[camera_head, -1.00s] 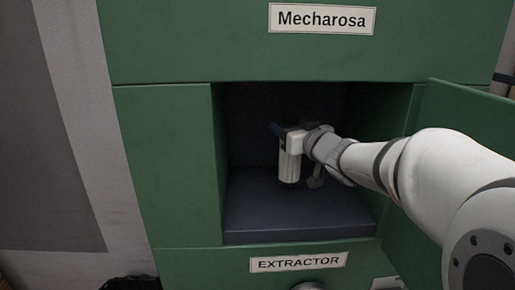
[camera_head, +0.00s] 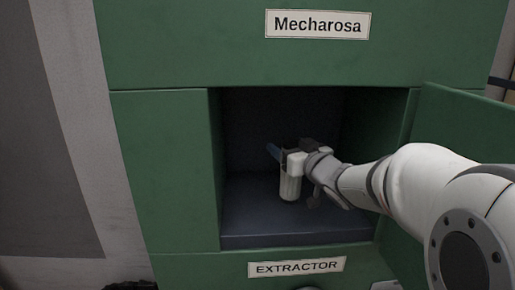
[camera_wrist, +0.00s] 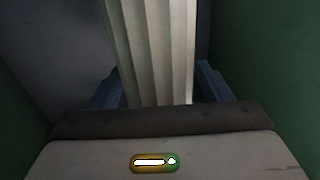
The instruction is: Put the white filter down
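The white filter (camera_head: 290,184) is a pale, upright, ribbed cylinder inside the open compartment of the green cabinet. Its lower end is at or just above the dark compartment floor; I cannot tell whether it touches. My gripper (camera_head: 282,157) reaches in from the right, at the filter's upper part. In the wrist view the filter (camera_wrist: 155,50) stands between the two blue fingers of my gripper (camera_wrist: 160,85), one close against each side. The fingers look shut on it. The gripper body hides the filter's near end in that view.
The compartment floor (camera_head: 295,232) is clear around the filter. The compartment's left wall stands close by. The open green door (camera_head: 470,125) is on the right, beside my arm. An "EXTRACTOR" label (camera_head: 297,267) is below the opening and a "Mecharosa" label (camera_head: 318,24) above.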

